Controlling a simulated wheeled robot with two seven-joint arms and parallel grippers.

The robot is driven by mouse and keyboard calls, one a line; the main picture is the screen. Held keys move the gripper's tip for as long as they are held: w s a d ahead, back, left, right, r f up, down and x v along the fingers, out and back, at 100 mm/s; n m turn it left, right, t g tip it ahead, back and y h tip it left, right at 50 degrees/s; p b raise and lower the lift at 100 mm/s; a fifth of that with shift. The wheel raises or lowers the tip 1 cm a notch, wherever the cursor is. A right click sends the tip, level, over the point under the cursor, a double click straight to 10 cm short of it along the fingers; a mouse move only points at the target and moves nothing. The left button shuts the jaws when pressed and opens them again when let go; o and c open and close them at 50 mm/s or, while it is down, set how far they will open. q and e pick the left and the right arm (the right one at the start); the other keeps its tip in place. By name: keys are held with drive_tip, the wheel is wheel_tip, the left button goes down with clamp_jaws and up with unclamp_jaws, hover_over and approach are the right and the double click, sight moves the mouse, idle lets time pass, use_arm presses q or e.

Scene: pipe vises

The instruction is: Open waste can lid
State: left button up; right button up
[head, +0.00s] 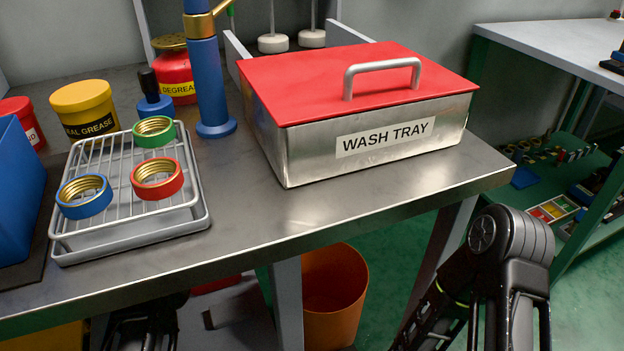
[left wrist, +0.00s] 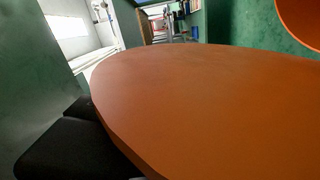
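The orange waste can (head: 338,322) stands on the floor beneath the workbench in the head view, partly hidden by the bench edge and a leg. In the left wrist view a large flat orange disc, which looks like the can's lid (left wrist: 200,95), fills the middle, very close to the camera. Black parts of my left gripper (left wrist: 70,145) show at lower left against the disc, which hides the rest; its opening and any contact cannot be told. A curved orange edge (left wrist: 303,22) shows at upper right. My right gripper is out of view.
The steel bench (head: 270,215) carries a wash tray (head: 375,130) with a red lid and a wire rack (head: 120,205) with three coloured rings. My right arm is by the bench's right leg (head: 440,250). Green floor lies open at the right.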

use_arm(q)
drive_tip(key=shift+o, duration=0.8)
drive_tip(key=shift+s+a+r, duration=0.1)
drive_tip(key=shift+s+a, duration=0.05)
drive_tip(key=shift+a, duration=0.3)
drive_tip(key=p+v, duration=0.2)
drive_tip(key=v, duration=0.5)
